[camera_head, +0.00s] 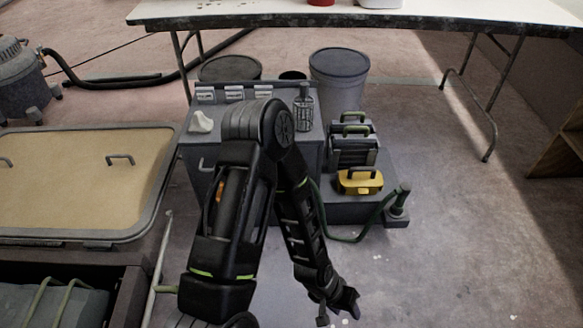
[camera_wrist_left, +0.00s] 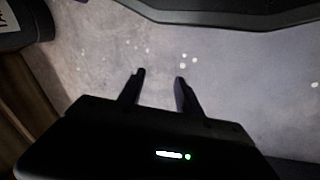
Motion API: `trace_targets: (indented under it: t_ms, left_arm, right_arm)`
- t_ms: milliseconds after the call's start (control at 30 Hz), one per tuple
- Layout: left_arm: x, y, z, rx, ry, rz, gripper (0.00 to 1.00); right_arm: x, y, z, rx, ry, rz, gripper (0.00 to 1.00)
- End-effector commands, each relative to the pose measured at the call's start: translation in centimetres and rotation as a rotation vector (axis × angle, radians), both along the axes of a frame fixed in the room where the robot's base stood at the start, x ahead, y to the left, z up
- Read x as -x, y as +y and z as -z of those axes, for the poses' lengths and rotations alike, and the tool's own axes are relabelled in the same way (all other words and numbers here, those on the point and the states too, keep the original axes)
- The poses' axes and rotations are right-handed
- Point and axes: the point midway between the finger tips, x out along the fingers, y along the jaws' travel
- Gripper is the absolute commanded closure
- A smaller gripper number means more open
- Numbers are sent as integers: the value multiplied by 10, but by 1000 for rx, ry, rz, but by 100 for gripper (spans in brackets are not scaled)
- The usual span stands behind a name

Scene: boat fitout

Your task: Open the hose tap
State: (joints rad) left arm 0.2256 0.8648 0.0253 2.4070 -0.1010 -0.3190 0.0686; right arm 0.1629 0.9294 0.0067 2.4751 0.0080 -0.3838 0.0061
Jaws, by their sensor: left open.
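A green hose (camera_head: 345,239) loops low beside the dark base unit and runs to a short dark upright fitting (camera_head: 398,204) at the unit's right front corner. This fitting looks like the hose tap, but its handle is too small to read. My left gripper (camera_head: 338,306) hangs over the bare floor, below and left of the fitting and apart from it. In the left wrist view the left gripper (camera_wrist_left: 160,77) has its fingers spread with only floor between them. The tap cannot be made out in that view. My right gripper is not in view.
A yellow case (camera_head: 359,182) and dark cases with green handles (camera_head: 355,130) stand on the base unit. A grey cabinet (camera_head: 202,150) is partly behind my left arm. A tan-topped hatch (camera_head: 80,185) lies left. Floor at right is clear.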

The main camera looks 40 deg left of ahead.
Motion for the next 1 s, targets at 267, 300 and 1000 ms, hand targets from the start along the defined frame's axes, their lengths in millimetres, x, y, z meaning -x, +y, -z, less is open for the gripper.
trace_targets:
  t_ms: [267, 300, 1000]
  left_arm:
    - [-152, 152, -137, -112, -174, -112, 59]
    - [-162, 179, -149, -160, -164, -132, 59]
    - [-188, 317, -214, -455, -130, -312, 59]
  right_arm:
    - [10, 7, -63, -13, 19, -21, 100]
    - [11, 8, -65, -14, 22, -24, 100]
    - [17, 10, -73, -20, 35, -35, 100]
